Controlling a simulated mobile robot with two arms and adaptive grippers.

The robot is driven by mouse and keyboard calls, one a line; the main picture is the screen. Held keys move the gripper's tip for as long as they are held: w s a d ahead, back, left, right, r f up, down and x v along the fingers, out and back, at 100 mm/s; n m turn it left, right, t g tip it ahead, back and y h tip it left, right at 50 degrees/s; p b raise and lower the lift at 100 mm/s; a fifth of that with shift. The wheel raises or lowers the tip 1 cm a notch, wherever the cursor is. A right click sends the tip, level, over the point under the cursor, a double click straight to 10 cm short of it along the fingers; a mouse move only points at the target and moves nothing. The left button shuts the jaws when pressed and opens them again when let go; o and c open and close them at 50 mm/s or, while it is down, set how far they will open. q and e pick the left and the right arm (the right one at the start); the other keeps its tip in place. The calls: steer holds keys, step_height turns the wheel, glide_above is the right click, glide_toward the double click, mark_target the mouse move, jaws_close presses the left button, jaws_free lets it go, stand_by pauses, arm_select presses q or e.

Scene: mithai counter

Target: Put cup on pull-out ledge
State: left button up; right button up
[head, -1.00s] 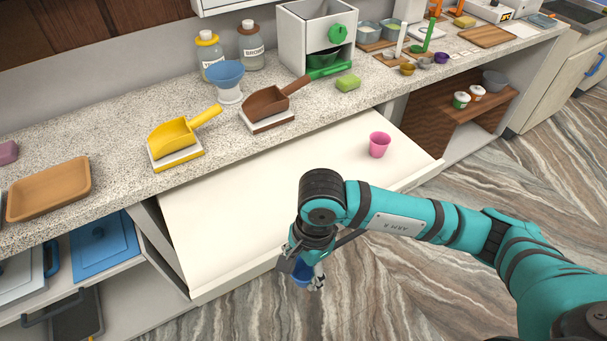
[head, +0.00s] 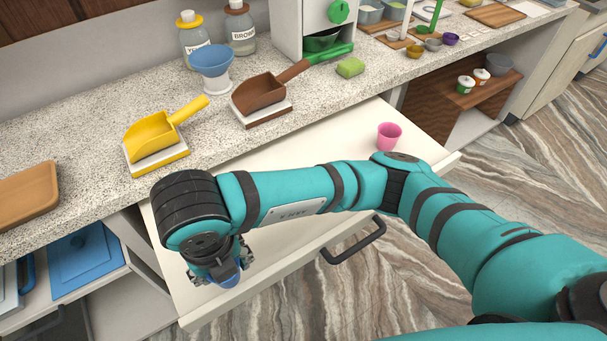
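The pull-out ledge (head: 305,155) is a white board extended from under the counter. A pink cup (head: 388,136) stands upright on its far right part. My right gripper (head: 221,268) points down over the left front part of the ledge. It is shut on a small blue cup (head: 230,279), mostly hidden by the gripper. I cannot tell whether the cup touches the ledge. My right arm hides much of the ledge's middle. My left gripper is out of view.
The speckled counter behind holds a yellow scoop (head: 158,138), a brown scoop (head: 262,94), a blue funnel (head: 213,60) and a green sponge (head: 351,68). A dark handle (head: 355,243) sticks out at the ledge's front. The ledge is bare left of the pink cup where visible.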

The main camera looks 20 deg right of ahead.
steer(key=shift+w+a, duration=0.1)
steer(key=shift+m, duration=0.3)
steer(key=w+d+p, duration=0.1)
steer(key=w+d, duration=0.1)
steer(key=w, duration=0.2)
steer(key=w+d+p, duration=0.1)
steer(key=w+d, duration=0.1)
steer(key=w, duration=0.2)
steer(key=w+d+f+p, duration=0.1)
steer(key=w+d, duration=0.1)
steer(key=w, duration=0.3)
steer(key=f, duration=0.1)
steer(key=f+p, duration=0.1)
steer(key=w+f, duration=0.1)
steer(key=shift+w+d+f, duration=0.1)
steer(key=shift+d+f, duration=0.1)
steer(key=shift+d, duration=0.15)
steer(key=shift+f, duration=0.2)
steer(key=shift+f, duration=0.25)
steer(key=o, duration=1.2)
steer(key=shift+r, duration=0.1)
